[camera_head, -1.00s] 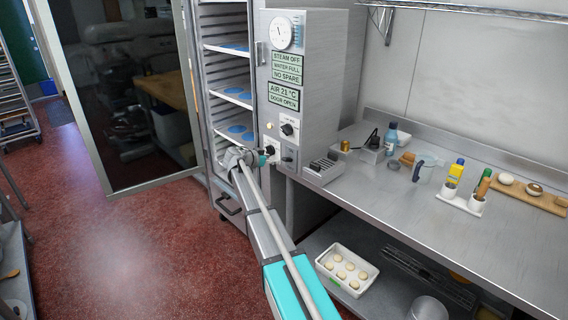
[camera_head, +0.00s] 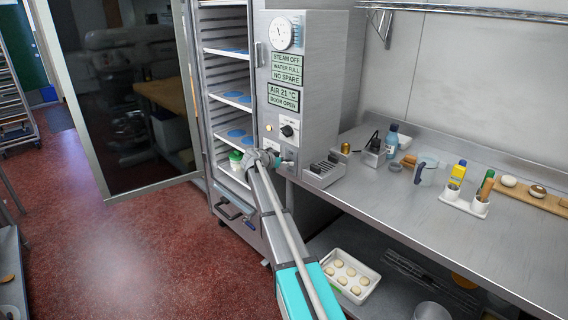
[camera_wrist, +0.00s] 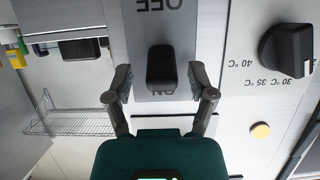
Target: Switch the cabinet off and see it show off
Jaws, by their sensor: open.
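The steel cabinet (camera_head: 330,70) stands in the head view, its door open. Its upper sign panel (camera_head: 287,68) reads STEAM OFF, WATER FULL, NO SPARE; the lower one (camera_head: 283,97) reads AIR 21 °C, DOOR OPEN. In the wrist view, upside down, a black switch (camera_wrist: 161,66) sits on a grey plate, with OFF above it and ON below, partly covered. I cannot tell which way it is set. My gripper (camera_wrist: 161,76) is open, one finger on each side of the switch; contact is unclear. In the head view my gripper (camera_head: 277,160) is at the cabinet's lower front.
A black temperature dial (camera_wrist: 287,50) and a yellow button (camera_wrist: 260,131) are beside the switch. The steel bench (camera_head: 430,210) at right carries a slotted block (camera_head: 323,172), bottles and cups. A glass door (camera_head: 125,100) stands open at left. The red floor is clear.

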